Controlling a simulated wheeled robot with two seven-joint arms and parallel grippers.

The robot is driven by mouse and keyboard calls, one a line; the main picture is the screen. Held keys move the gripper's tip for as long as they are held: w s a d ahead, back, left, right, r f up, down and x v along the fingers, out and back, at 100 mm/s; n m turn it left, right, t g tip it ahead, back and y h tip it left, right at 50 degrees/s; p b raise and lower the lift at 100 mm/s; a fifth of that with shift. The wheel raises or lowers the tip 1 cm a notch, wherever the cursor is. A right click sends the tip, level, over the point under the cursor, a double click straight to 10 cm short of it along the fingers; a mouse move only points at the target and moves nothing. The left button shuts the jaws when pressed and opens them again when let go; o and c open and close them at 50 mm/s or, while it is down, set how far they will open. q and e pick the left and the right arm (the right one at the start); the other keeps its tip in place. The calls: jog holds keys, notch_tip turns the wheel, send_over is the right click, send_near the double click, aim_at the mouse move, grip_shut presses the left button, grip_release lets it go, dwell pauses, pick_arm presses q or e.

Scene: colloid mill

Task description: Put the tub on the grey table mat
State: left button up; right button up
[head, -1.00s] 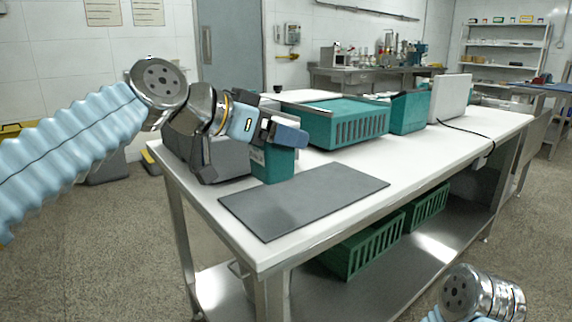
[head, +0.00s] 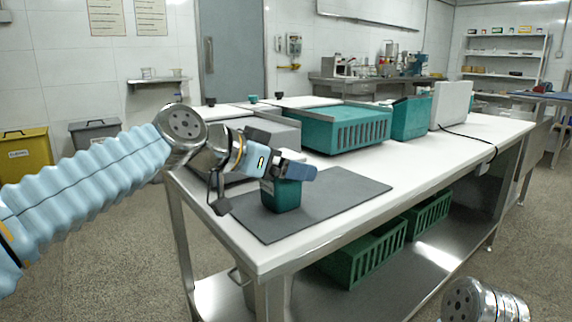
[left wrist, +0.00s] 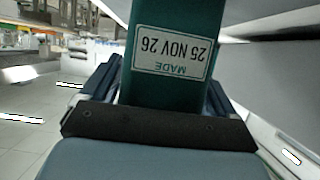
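The tub (head: 283,196) is a small dark-teal container. It is upright over the near left part of the grey table mat (head: 340,188); I cannot tell whether its base touches the mat. My left gripper (head: 290,172) is shut on the tub near its top. In the left wrist view the tub (left wrist: 172,85) fills the space between the fingers, and its white label reads "MADE 25 NOV 26" upside down. Of my right arm only a wrist part shows at the bottom right of the head view; its gripper is out of view.
A grey box-like thing (head: 268,131) stands behind my left wrist on the white table (head: 440,142). A teal crate (head: 345,130), a teal bin (head: 411,117) and a white panel (head: 451,105) stand farther back. Green crates (head: 365,258) sit on the lower shelf. The mat's right part is clear.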

pick_arm(q)
jog(key=shift+o, duration=0.8)
jog(key=shift+r, duration=0.2)
jog(key=v, duration=1.2)
